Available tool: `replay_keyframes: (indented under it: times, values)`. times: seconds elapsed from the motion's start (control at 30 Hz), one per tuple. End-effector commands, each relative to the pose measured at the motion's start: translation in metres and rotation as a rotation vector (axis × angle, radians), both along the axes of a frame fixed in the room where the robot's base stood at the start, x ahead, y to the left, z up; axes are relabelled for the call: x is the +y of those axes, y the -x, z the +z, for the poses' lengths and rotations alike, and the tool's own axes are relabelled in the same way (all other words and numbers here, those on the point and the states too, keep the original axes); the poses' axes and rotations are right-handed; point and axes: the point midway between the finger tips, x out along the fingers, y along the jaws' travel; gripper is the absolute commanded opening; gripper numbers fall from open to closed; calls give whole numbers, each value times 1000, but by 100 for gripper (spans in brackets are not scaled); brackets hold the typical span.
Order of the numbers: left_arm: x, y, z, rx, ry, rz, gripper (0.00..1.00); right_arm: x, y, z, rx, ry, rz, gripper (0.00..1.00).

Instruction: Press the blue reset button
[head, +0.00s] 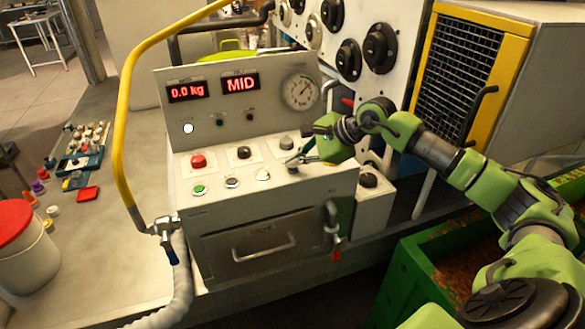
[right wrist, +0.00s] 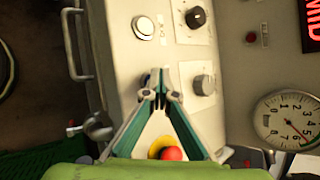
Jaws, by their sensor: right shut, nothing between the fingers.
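In the right wrist view a small dark-blue patch (right wrist: 147,79) shows beside the tips; the fingers hide the rest. My right gripper (head: 291,161) is shut and empty, its tips at the button. Whether they touch it I cannot tell. It also shows in the right wrist view (right wrist: 160,84), tips together. My left gripper is not in view.
Near the tips are a grey knob (head: 286,142), a white button (head: 262,174) and a black knob (head: 243,152). A red button (head: 198,160) and green button (head: 199,190) sit at left. A yellow rail (head: 122,110) and a drawer handle (head: 264,249) stick out.

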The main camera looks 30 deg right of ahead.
Motion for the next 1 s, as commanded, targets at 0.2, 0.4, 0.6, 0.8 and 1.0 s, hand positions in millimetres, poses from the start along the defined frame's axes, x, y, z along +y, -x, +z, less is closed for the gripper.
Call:
replay_keyframes:
  times: [0.2,0.4,0.6,0.8,1.0]
  values:
    - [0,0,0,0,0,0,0,0,1,-1,3,1,1,0]
    - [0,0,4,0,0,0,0,0,0,7,2,1,0,0]
    - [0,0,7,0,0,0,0,0,0,15,3,1,1,0]
    - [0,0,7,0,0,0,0,0,0,15,2,1,1,0]
    - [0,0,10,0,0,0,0,0,0,20,1,1,0,0]
